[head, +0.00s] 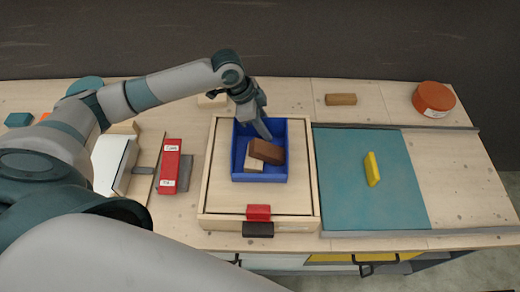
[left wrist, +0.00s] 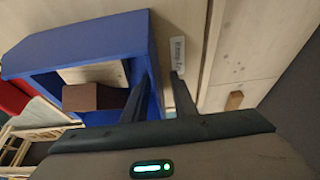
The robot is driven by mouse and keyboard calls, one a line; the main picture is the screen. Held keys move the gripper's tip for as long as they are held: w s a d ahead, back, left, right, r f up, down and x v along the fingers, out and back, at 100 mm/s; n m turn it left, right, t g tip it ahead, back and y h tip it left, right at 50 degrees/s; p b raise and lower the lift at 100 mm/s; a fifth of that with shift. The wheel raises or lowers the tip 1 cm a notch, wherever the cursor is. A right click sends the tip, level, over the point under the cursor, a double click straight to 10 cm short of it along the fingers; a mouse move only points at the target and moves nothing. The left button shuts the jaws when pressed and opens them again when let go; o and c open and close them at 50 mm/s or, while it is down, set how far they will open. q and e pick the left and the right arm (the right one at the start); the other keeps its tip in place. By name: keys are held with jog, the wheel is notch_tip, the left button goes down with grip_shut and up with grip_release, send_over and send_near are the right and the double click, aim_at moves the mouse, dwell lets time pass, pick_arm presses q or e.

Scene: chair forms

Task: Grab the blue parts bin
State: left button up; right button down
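The blue parts bin (head: 284,174) sits in a shallow wooden tray (head: 210,180) at the middle of the bench. A brown block (head: 267,151) and a pale wood block (head: 253,164) lie in the bin. My left gripper (head: 265,130) is at the bin's far wall, pointing down. In the left wrist view, the fingers (left wrist: 163,75) stand apart, and the bin's wall (left wrist: 155,45) shows between them, with a gap beside the outer finger. Whether either finger touches the wall is unclear. My right gripper is not in view.
A red box (head: 170,165) and a white-faced object (head: 112,160) stand left of the tray. A teal mat (head: 350,200) with a yellow piece (head: 372,169) lies to the right.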

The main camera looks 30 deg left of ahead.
aim_at(268, 119)
pick_arm(q)
jog(key=shift+f, duration=0.1)
grip_shut()
jog(key=shift+w+r+b, duration=0.1)
jog(key=shift+r+b, duration=0.4)
jog(key=shift+r, duration=0.2)
jog(key=r, duration=0.1)
jog(key=r+b, duration=0.1)
jog(key=r, duration=0.1)
jog(key=shift+s+d+r, duration=0.15)
jog(key=shift+s+d, duration=0.05)
jog(key=shift+d, duration=0.15)
jog(key=s+d+r+b, duration=0.3)
jog(key=s+d+r, duration=0.2)
jog(key=d, duration=0.4)
jog(key=shift+s+d+r, duration=0.2)
jog(key=shift+d+r, duration=0.05)
jog(key=shift+r, duration=0.6)
